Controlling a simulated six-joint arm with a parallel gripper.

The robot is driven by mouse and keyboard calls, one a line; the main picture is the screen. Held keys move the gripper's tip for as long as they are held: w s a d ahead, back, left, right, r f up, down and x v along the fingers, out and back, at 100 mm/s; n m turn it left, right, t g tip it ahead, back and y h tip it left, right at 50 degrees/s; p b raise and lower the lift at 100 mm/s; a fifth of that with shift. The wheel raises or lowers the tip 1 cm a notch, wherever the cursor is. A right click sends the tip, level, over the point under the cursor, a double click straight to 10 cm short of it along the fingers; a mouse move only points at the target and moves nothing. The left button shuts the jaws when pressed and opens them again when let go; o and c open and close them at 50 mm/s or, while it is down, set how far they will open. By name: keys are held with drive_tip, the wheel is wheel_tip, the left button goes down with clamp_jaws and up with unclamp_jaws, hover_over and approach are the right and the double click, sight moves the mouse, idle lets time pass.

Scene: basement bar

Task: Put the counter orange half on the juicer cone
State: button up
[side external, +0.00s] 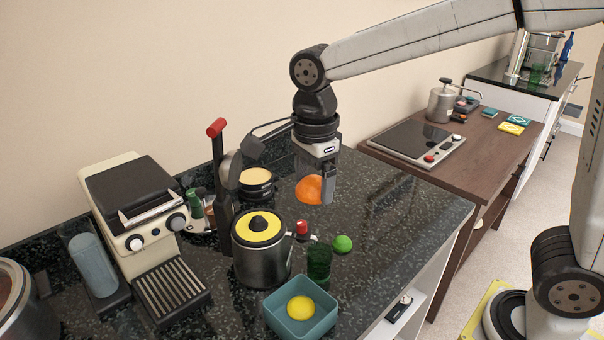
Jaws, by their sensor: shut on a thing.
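My gripper (314,193) is shut on an orange half (309,188), which shows as an orange dome between the fingers. It holds the half above the dark counter, to the right of and higher in the picture than the juicer. What looks like the juicer (261,262) is a steel body with a yellow top and a dark cone (259,222) in its middle. The cone is bare, and the orange half is apart from it. Part of the orange half is hidden by the fingers.
A black lever stand with a red handle (216,127) rises close left of the juicer. A green glass (319,263), a green ball (342,243), a red-topped item (302,228) and a teal bowl (301,317) with a yellow ball stand nearby. The counter's right part is clear.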

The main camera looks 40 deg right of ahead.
drive_tip(key=w+a+f, duration=0.2)
drive_tip(key=w+f, duration=0.1)
drive_tip(key=w, duration=0.4)
hover_over(258, 224)
drive_tip(key=s, duration=0.1)
drive_tip(key=f, duration=0.4)
drive_tip(key=shift+s+d+f, duration=0.2)
drive_tip(key=shift+f, duration=0.2)
drive_tip(key=shift+w+a+f, duration=0.1)
drive_tip(key=shift+w+f, duration=0.35)
drive_tip(key=shift+f, duration=0.05)
drive_tip(key=shift+w+a+f, duration=0.1)
drive_tip(key=shift+w+f, duration=0.15)
drive_tip(key=shift+f, duration=1.6)
drive_tip(key=shift+f, duration=0.2)
drive_tip(key=o, duration=1)
